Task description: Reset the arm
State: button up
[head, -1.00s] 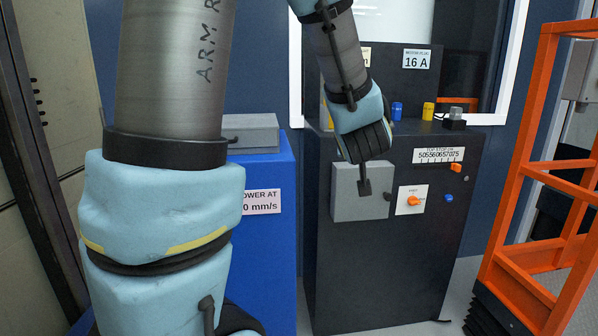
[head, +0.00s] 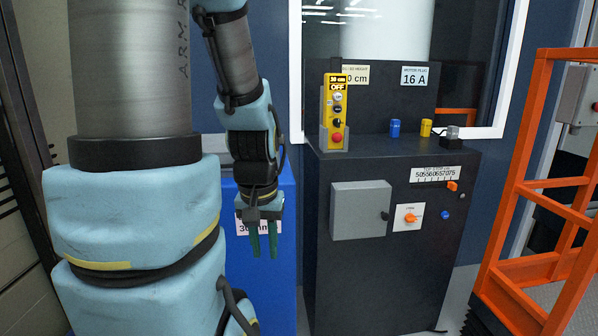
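My gripper (head: 264,246) hangs at the centre-left of the head view, pointing down, with two dark green fingers. A narrow gap shows between the fingers, and nothing is seen held there. It is in front of the blue cabinet (head: 284,285) and partly covers a white label (head: 275,226) on it. My arm's large links fill the left side of the view.
A dark cabinet (head: 340,295) stands right of my gripper, with a grey box (head: 361,210) and an orange knob (head: 410,218) on its front. A yellow control pendant (head: 336,110) reading OFF stands on top. An orange frame (head: 515,190) is at the right.

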notch_tip(320, 180, up, 14)
jog(key=p, duration=1.2)
jog(key=shift+r, duration=0.2)
